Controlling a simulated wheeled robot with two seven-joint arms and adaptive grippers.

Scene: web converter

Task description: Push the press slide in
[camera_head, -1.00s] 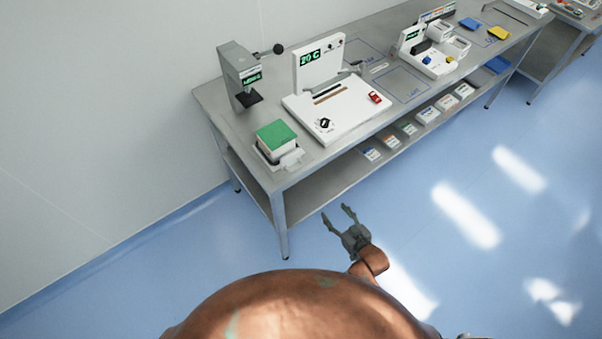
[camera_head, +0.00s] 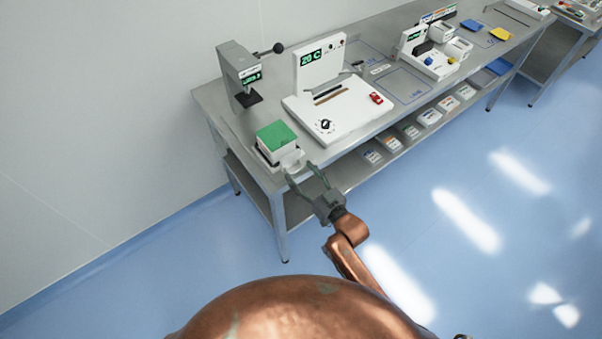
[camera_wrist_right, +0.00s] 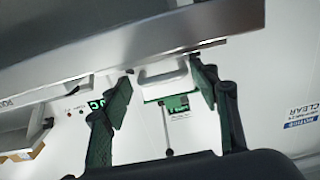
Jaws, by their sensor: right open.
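The press (camera_head: 241,78) is a grey upright unit with a dark plate, a small green display and a ball-ended lever, at the table's left end. In front of it sits a white slide (camera_head: 291,158) carrying a green-topped block (camera_head: 276,137), close to the table's near edge. My right gripper (camera_head: 300,171) is open, with its fingertips at the slide's white front handle. In the right wrist view, the handle (camera_wrist_right: 163,74) shows between the spread fingers (camera_wrist_right: 163,82); I cannot tell if they touch it. My left gripper is not in view.
A white heater-like panel unit (camera_head: 350,110) with a "20 C" display stands right of the slide. The grey table (camera_head: 217,92) has a lower shelf with several labelled boxes (camera_head: 397,143). The blue floor before the table is open.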

